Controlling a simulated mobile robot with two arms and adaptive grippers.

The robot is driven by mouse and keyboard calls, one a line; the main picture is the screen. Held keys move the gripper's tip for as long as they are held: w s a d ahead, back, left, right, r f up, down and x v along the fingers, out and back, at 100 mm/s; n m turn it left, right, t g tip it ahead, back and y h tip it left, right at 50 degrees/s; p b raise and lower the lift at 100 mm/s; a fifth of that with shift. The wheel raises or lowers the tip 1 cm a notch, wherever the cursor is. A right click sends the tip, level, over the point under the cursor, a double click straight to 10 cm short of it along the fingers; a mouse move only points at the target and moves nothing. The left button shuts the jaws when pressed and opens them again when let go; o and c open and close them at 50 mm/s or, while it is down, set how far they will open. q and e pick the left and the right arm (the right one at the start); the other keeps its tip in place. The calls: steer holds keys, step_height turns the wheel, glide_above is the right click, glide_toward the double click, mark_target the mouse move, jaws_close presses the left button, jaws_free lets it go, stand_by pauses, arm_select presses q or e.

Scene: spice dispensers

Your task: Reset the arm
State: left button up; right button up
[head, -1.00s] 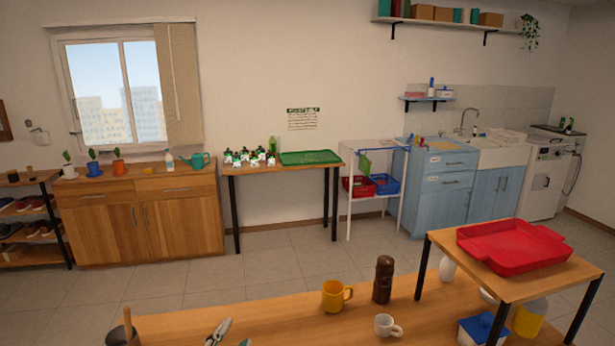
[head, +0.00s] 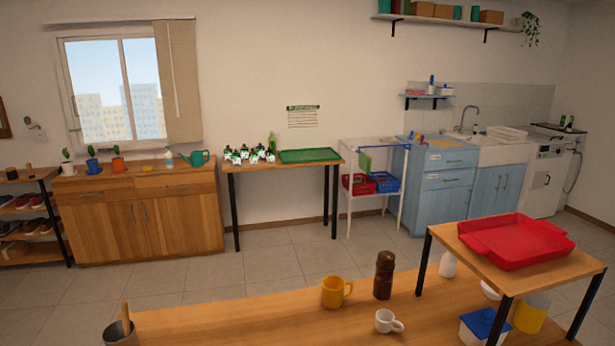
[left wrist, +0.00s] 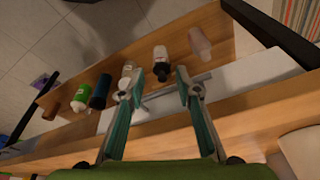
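My left gripper (left wrist: 162,84) shows in the left wrist view with its two teal fingers spread apart and nothing held between them. Beyond the fingertips stand several bottles on a wooden shelf or board: a white one with a dark band (left wrist: 160,65), a pale one (left wrist: 200,45), a cream one (left wrist: 127,76), a dark blue one (left wrist: 100,91) and a green one (left wrist: 80,97). The fingertips appear apart from them, though depth is hard to judge. Neither gripper shows in the head view now.
A raised stand at the right carries a red tray (head: 515,241). Open floor lies beyond.

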arm_select(q)
step_height(320, 180, down, 15)
steer(key=s+b, duration=0.2)
steer(key=s+a+f+g+b, duration=0.1)
steer(key=s+f+b, duration=0.1)
steer(key=s+f, duration=0.7)
steer(key=s+a+f+g+b, duration=0.1)
steer(key=s+a+f+b, duration=0.1)
steer(key=s+f, duration=0.7)
step_height(320, 180, down, 7)
steer(key=shift+s+a+f+b, duration=0.2)
steer(key=shift+s+b, duration=0.1)
steer(key=shift+b, duration=0.5)
